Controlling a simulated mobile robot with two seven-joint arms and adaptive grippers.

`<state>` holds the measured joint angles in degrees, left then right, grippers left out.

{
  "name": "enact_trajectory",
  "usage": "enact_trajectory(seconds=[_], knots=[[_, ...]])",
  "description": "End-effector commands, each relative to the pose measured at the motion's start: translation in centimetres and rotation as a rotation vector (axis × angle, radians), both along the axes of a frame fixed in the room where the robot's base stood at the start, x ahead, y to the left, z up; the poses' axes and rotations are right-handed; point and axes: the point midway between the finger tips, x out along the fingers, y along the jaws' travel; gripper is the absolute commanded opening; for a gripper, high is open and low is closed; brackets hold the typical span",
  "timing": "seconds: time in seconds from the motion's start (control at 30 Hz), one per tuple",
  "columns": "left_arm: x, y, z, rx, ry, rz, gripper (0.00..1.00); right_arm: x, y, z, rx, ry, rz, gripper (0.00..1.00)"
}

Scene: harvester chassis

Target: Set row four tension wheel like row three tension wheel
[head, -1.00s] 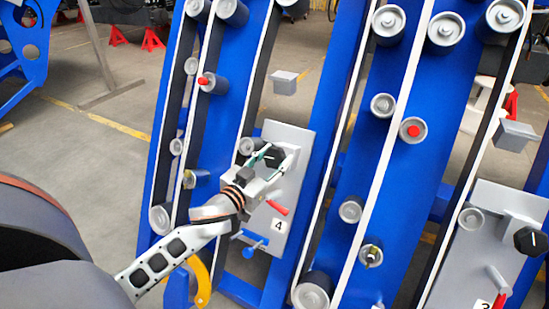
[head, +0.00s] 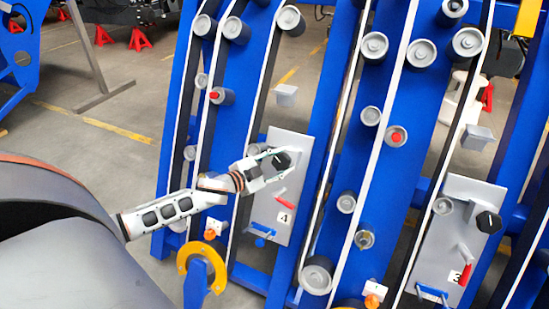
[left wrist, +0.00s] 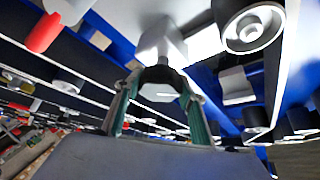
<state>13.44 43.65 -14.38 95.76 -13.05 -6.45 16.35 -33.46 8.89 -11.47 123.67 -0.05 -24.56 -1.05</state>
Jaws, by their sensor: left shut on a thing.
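The row four tension unit is a grey plate (head: 292,228) marked 4, with a black knob (head: 281,161) near its top and a red-handled lever (head: 281,191) below. My left gripper (head: 280,153) is shut on that knob; in the left wrist view its green-lined fingers lie either side of the dark hexagonal knob (left wrist: 160,90). My gripper and wrist hide the area left of the knob, so I cannot see row four's wheel clearly. The row three plate (head: 436,250), marked 3, carries a grey tension wheel (head: 443,205), a black knob (head: 488,222) and a red-handled lever (head: 465,274) pointing down. My right gripper is not in view.
Blue inclined frames (head: 232,110) with white-edged belts and grey rollers (head: 373,45) flank the plates. A grey block (head: 285,90) juts out above plate four. Grey floor is open at left.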

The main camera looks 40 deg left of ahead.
Motion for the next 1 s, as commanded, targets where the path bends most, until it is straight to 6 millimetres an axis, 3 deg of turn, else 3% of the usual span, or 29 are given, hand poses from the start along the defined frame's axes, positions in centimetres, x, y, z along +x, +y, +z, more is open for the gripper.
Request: enact_trajectory(seconds=[0.03, 0.3, 0.5, 1.0], knots=[[0.2, 0.1, 1.4, 0.041, -0.003, -0.022, 0.18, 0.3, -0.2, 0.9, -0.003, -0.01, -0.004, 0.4], [0.2, 0.2, 1.0, 0.227, 0.045, -0.13, 0.18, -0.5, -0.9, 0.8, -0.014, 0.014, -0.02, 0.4], [0.2, 0.1, 0.7, 0.321, 0.071, -0.188, 0.18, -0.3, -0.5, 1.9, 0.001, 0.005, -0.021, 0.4], [0.0, -0.1, 0.0, 0.398, 0.094, -0.236, 0.18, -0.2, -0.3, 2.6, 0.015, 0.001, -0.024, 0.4]])
